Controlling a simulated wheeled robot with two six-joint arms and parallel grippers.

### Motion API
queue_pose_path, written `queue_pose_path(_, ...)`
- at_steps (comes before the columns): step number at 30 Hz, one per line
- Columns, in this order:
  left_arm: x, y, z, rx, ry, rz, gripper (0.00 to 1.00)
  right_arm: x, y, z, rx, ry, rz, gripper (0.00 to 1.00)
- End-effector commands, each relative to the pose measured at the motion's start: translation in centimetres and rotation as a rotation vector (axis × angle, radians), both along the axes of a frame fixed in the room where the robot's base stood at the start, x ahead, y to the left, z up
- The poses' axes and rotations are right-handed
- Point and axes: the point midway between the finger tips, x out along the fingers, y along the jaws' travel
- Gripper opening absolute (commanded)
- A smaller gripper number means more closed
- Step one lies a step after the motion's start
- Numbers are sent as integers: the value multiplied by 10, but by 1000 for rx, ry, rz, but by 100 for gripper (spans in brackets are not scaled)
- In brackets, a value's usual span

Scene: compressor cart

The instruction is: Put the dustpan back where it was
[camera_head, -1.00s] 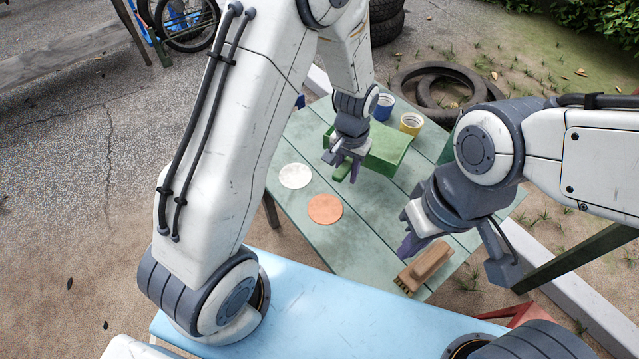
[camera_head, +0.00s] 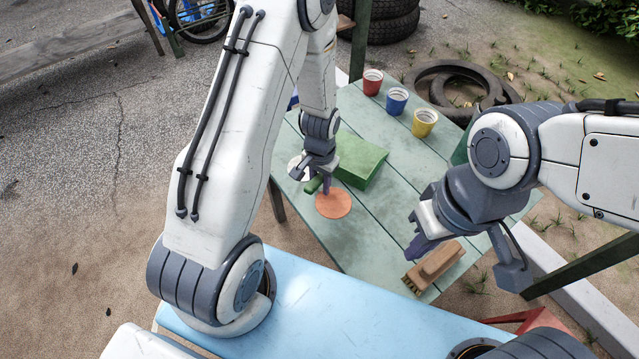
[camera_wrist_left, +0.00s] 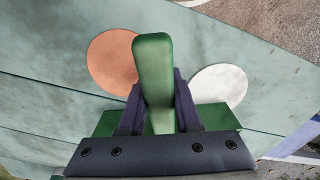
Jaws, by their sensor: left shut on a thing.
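The green dustpan (camera_head: 362,160) is over the far part of the pale green table (camera_head: 375,235). My left gripper (camera_head: 325,188) is shut on its handle (camera_head: 314,185). In the left wrist view the handle (camera_wrist_left: 154,70) stands between the two fingers (camera_wrist_left: 158,108), and the pan is mostly hidden behind the gripper. I cannot tell whether the pan touches the table. An orange disc (camera_head: 333,205) and a white disc (camera_head: 295,167), partly covered by the gripper, lie beside it. My right gripper (camera_head: 416,242) is above the table near a brush; its jaw opening is unclear.
Red (camera_head: 372,82), blue (camera_head: 396,100) and yellow (camera_head: 424,123) cups stand along the table's far right edge. A wooden brush (camera_head: 435,265) lies at the near right. A light blue surface (camera_head: 340,310) is in front. Table between dustpan and brush is clear.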

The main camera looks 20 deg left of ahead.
Motion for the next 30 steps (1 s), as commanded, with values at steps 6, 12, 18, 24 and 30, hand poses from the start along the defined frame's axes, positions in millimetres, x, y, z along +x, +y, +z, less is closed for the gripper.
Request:
queue_pose_path(6, 0, 0, -3, 0, -1, 0, 0, 0, 0, -2, 0, 0, 0, 0)
queue_pose_path(12, 0, 0, -2, 0, 0, 0, 62, 0, 0, -1, 0, 0, 0, 0)
queue_pose_path(18, 0, 0, -1, 0, 0, 1, 62, 0, 0, 0, 0, 0, 0, 0)
queue_pose_path(24, 1, 0, 20, 0, -4, 1, 62, 0, 0, 7, 0, 0, 0, 0)
queue_pose_path(30, 1, 0, 65, 0, -6, 1, 62, 0, 0, 18, 0, 0, 0, 0)
